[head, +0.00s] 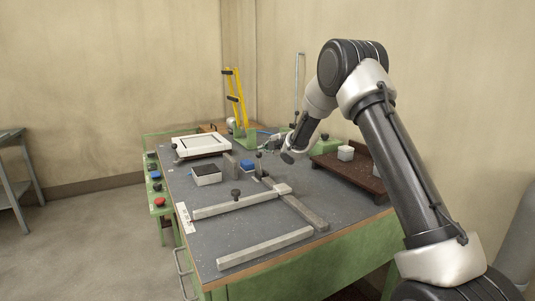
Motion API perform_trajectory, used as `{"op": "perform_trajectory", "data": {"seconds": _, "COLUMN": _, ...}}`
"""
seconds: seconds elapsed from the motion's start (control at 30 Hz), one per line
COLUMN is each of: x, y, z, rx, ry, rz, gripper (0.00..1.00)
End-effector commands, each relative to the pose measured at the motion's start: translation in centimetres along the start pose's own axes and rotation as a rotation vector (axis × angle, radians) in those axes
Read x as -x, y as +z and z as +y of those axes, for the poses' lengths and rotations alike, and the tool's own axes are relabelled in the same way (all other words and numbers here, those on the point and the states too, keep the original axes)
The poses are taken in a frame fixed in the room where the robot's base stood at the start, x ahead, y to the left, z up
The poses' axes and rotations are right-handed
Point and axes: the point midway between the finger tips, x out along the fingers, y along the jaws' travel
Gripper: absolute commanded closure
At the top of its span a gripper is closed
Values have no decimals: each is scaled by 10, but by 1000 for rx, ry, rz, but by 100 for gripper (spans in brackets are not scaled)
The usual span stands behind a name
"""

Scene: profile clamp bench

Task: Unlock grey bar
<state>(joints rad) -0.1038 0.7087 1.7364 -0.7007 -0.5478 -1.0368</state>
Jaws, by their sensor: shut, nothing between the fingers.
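A darker grey rail (304,213) runs diagonally from that joint toward the front. Another loose-looking grey bar (265,248) lies along the front edge. A small dark upright lever (258,163) stands behind the joint. My gripper (273,147) is shut and empty, above the back middle of the bench, behind the bars. Its fingers are small here, and I cannot tell whether they touch anything.
A yellow upright (236,98) rises behind.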

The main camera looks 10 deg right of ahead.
Motion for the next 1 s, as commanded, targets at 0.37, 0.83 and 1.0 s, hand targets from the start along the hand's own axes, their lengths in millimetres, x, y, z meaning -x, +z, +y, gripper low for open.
{"op": "perform_trajectory", "data": {"seconds": 0.37, "x": 56, "y": 1, "z": 14, "rx": 0, "ry": 3, "rz": -2, "gripper": 100}}
{"op": "perform_trajectory", "data": {"seconds": 0.83, "x": 93, "y": 1, "z": 21, "rx": 0, "ry": 0, "rz": -1, "gripper": 100}}
{"op": "perform_trajectory", "data": {"seconds": 1.0, "x": 92, "y": 1, "z": 21, "rx": 0, "ry": 0, "rz": -1, "gripper": 100}}
